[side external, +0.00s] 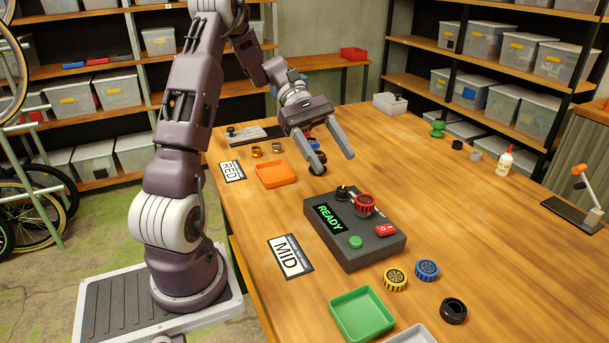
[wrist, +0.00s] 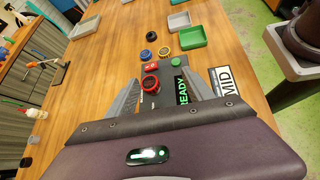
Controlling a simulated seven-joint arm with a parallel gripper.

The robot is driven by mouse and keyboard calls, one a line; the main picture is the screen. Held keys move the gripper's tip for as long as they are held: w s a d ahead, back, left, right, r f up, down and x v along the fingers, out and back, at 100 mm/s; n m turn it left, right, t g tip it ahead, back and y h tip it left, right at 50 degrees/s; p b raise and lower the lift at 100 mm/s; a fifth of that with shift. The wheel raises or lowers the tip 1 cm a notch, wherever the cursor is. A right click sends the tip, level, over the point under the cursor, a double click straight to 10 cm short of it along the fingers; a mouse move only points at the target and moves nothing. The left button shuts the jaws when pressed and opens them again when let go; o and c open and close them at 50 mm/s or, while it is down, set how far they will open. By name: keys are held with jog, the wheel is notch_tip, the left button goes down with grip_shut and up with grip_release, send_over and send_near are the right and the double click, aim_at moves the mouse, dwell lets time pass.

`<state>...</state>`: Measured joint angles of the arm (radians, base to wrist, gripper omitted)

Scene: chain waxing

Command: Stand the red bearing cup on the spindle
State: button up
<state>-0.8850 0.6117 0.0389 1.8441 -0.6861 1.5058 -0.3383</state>
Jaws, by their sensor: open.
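The red bearing cup (side external: 363,206) sits upright on top of the dark control box (side external: 345,250), near its back right corner. It also shows in the wrist view (wrist: 151,83), between my fingers in the picture. No bare spindle shows; whatever is beneath the cup is hidden, so I cannot tell whether a spindle runs up into it. My gripper (side external: 337,164) is open and empty, above and behind the box, apart from the cup. In the wrist view my gripper (wrist: 160,74) has both fingers spread, one on each side of the box.
The box carries a READY display, black knob (side external: 342,193), green button (side external: 355,242) and red switch (side external: 386,230). Yellow (side external: 395,280) and blue (side external: 427,269) cups and a black ring (side external: 453,311) lie nearby. Green (side external: 362,314) and orange (side external: 276,174) trays flank it.

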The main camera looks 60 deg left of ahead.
jog(key=s+d+r+m+g+y, duration=0.1)
jog(key=s+d+r+m+y, duration=0.15)
jog(key=d+m, duration=0.2)
jog(key=s+d+r+m+g+y, duration=0.1)
jog(key=s+d+r+m+y, duration=0.15)
jog(key=d, duration=0.35)
jog(key=s+d+m+t+y, duration=0.2)
jog(key=s+m+y, duration=0.1)
jog(key=s+m, duration=0.2)
jog(key=s+d+r+m+t+y, duration=0.1)
jog(key=s+d+m+t+y, duration=0.2)
jog(key=s+m, duration=0.3)
jog(key=shift+s+r+m, duration=0.15)
jog(key=shift+s+m, duration=0.15)
jog(key=shift+s, duration=0.3)
